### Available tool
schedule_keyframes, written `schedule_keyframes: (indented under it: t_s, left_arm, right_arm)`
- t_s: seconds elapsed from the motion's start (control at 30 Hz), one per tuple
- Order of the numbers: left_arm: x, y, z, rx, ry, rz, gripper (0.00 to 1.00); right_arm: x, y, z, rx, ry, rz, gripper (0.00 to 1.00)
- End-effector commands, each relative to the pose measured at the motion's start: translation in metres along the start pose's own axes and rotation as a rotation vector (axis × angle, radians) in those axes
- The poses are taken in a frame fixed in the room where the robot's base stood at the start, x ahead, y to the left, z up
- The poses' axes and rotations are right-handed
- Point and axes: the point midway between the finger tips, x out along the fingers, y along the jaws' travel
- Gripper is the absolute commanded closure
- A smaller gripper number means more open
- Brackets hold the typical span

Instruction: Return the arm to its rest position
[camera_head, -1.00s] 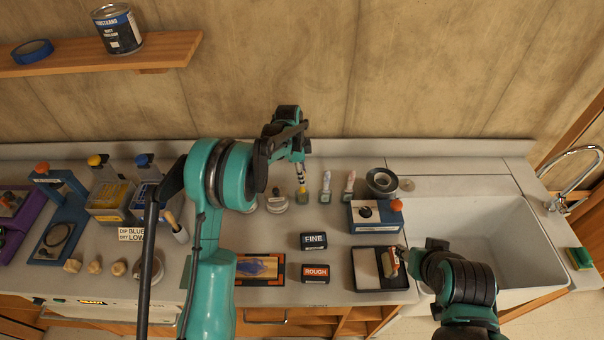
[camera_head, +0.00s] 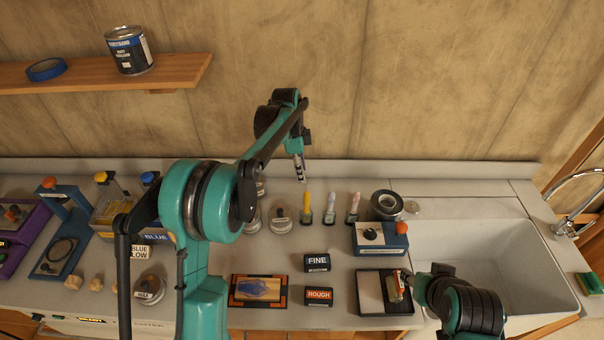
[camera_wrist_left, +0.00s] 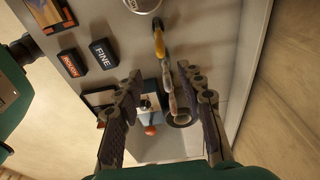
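My left arm reaches in from the left. Its gripper (camera_head: 299,166) hangs over the back of the counter, above and behind a row of upright handled tools. In the left wrist view the two fingers (camera_wrist_left: 160,73) are spread apart with nothing between them. The yellow-handled tool (camera_head: 306,207) stands in its holder below, clear of the fingers.
A blue box with an orange knob (camera_head: 380,239) stands behind the tray. FINE (camera_head: 317,262) and ROUGH (camera_head: 318,296) blocks lie mid-counter. The sink (camera_head: 500,260) is at the right. A wooden shelf (camera_head: 100,79) hangs above.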

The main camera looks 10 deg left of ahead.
Motion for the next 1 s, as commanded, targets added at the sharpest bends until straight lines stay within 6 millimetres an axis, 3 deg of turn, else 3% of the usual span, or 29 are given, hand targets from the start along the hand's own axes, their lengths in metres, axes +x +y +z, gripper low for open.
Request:
schedule_keyframes:
  t_s: [0.57,0.77,1.0]
  left_arm:
    - [-0.002,0.007,0.002,-0.035,-0.001,-0.016,0.61]
    - [-0.014,0.053,0.013,-0.248,0.007,-0.112,0.61]
    - [-0.011,0.133,0.036,-0.586,0.066,-0.263,0.61]
  right_arm:
    - [0.006,0.0,0.004,0.0,0.0,0.0,0.6]
    - [0.033,0.0,0.023,0.0,0.0,0.0,0.6]
    - [0.068,0.0,0.049,0.0,0.0,0.0,0.6]
